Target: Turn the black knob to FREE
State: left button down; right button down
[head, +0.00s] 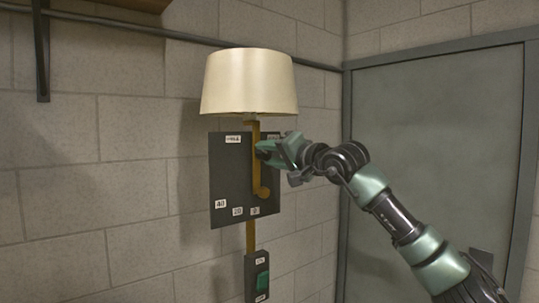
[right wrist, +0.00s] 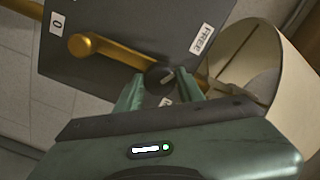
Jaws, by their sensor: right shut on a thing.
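The black knob (right wrist: 158,75) sits on the dark panel in the right wrist view, with a pale mark on its face. My right gripper (right wrist: 158,88) is shut on it, one green finger on each side. A white FREE label (right wrist: 203,38) is up and right of the knob, and a partly hidden label (right wrist: 166,101) lies below it. In the head view my right gripper (head: 264,150) reaches the upper right of the dark panel (head: 228,172) and hides the knob. Which label the mark points to is unclear. My left gripper is not in view.
A brass lever (head: 262,190) runs down the panel. A box with a green switch (head: 262,280) is below. A grey door (head: 435,120) is at the right, and a wall rail (head: 130,25) runs behind.

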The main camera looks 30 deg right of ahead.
jog(key=shift+f, duration=0.1)
jog(key=c, duration=0.9)
grip_release()
jog(key=shift+s, duration=0.1)
jog(key=shift+s+d+f+b, duration=0.1)
jog(key=shift+s+b, duration=0.2)
jog(key=shift+b, duration=0.15)
jog(key=s+b, duration=0.3)
jog(key=s, duration=0.4)
jog(key=shift+d, duration=0.2)
jog(key=shift+w, duration=0.1)
